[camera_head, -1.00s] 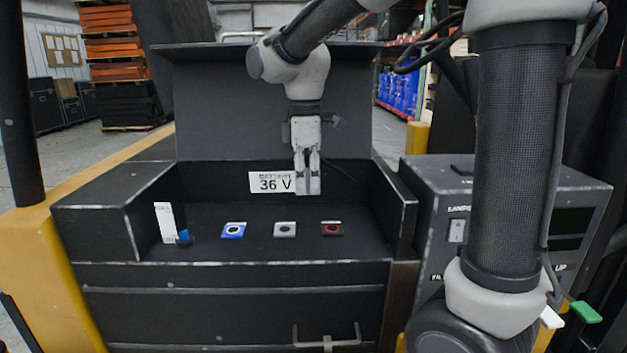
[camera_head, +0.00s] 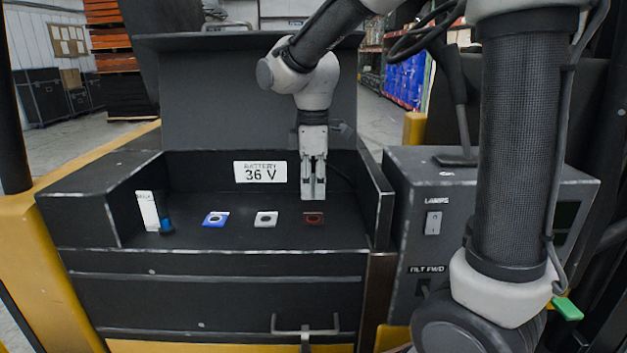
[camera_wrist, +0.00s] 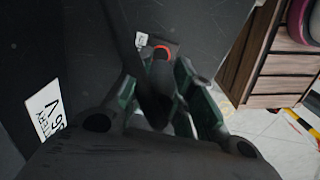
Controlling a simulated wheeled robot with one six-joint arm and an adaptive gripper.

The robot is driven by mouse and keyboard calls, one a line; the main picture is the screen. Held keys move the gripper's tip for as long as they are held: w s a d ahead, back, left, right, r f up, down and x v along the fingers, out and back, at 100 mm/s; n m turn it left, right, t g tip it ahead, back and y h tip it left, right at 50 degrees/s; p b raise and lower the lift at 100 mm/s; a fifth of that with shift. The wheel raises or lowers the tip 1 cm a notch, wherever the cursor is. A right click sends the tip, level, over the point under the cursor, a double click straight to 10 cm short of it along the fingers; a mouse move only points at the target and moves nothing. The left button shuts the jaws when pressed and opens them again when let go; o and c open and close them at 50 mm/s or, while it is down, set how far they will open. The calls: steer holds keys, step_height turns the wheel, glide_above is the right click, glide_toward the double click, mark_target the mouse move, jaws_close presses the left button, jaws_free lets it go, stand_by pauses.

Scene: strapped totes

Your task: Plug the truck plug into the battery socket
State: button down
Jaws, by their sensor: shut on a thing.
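Three sockets sit in a row on the dark battery tray: a blue one (camera_head: 215,219), a pale grey one (camera_head: 265,219) and a red one (camera_head: 313,218). My gripper (camera_head: 313,196) points down just above the red socket. It is shut on a dark plug (camera_wrist: 158,85), which is hard to make out in the head view. In the wrist view, the red-ringed socket (camera_wrist: 163,48) shows just beyond the plug, partly covered by it. A dark cable appears to run up from the plug. I cannot tell whether plug and socket touch.
A "BATTERY 36 V" label (camera_head: 260,172) is on the tray's back wall. A white card (camera_head: 148,210) and a small blue part (camera_head: 166,226) stand at the left. The tray's right wall (camera_head: 384,205) and a switch panel (camera_head: 434,222) are close on the right.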

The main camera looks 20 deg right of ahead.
mark_target(313, 164)
steer(key=shift+f, duration=2.2)
steer(key=shift+f, duration=0.55)
steer(key=c, duration=1.2)
jaws_free()
steer(key=shift+o, duration=0.2)
step_height(313, 164, up, 12)
steer(key=shift+f, duration=0.1)
